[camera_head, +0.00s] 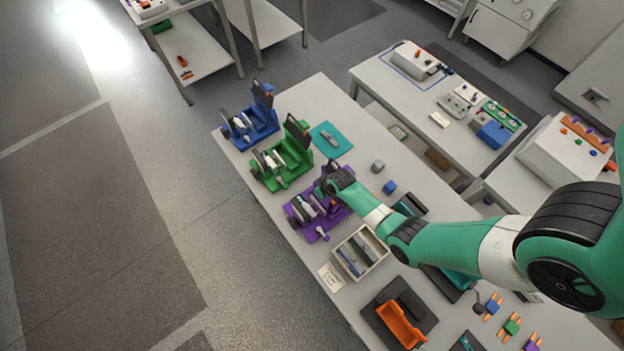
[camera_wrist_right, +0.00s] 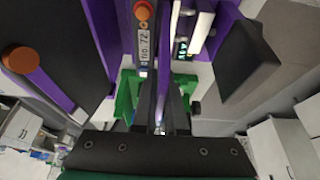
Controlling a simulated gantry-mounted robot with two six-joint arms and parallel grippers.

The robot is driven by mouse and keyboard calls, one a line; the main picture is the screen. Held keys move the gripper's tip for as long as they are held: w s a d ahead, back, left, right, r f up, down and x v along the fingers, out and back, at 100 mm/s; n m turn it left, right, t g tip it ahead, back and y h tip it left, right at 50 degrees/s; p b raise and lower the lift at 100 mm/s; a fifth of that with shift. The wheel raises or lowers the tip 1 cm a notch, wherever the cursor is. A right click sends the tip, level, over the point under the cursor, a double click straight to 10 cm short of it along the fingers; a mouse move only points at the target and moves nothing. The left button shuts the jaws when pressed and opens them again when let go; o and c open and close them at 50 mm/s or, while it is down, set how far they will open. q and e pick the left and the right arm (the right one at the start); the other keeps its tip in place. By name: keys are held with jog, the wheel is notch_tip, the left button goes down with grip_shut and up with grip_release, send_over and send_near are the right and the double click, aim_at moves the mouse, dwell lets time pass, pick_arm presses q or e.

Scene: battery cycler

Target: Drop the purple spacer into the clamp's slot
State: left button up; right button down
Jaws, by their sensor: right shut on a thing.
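The purple clamp (camera_head: 312,235) stands on the white table in the head view, third in a row after a blue and a green one. My right gripper (camera_head: 334,186) is over its back end and hides part of it. In the right wrist view my right gripper (camera_wrist_right: 161,112) is shut on a thin piece seen edge-on, the purple spacer (camera_wrist_right: 162,97). Purple clamp walls (camera_wrist_right: 103,28) and a lever with an orange knob (camera_wrist_right: 20,60) are close around the fingers. The slot is not clearly seen, so I cannot tell whether the spacer is in it. My left gripper is not in view.
The green clamp (camera_head: 284,172) and blue clamp (camera_head: 253,130) stand beyond the purple one. A teal mat (camera_head: 342,147), a grey block (camera_head: 378,166) and a blue block (camera_head: 390,187) lie to the right. A divided box (camera_head: 341,250) stands in front.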

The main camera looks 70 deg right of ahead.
jog(key=shift+f, duration=0.15)
dwell(0.7)
jog(key=shift+f+b, duration=0.85)
jog(key=shift+s+f, duration=0.15)
jog(key=shift+f, duration=0.15)
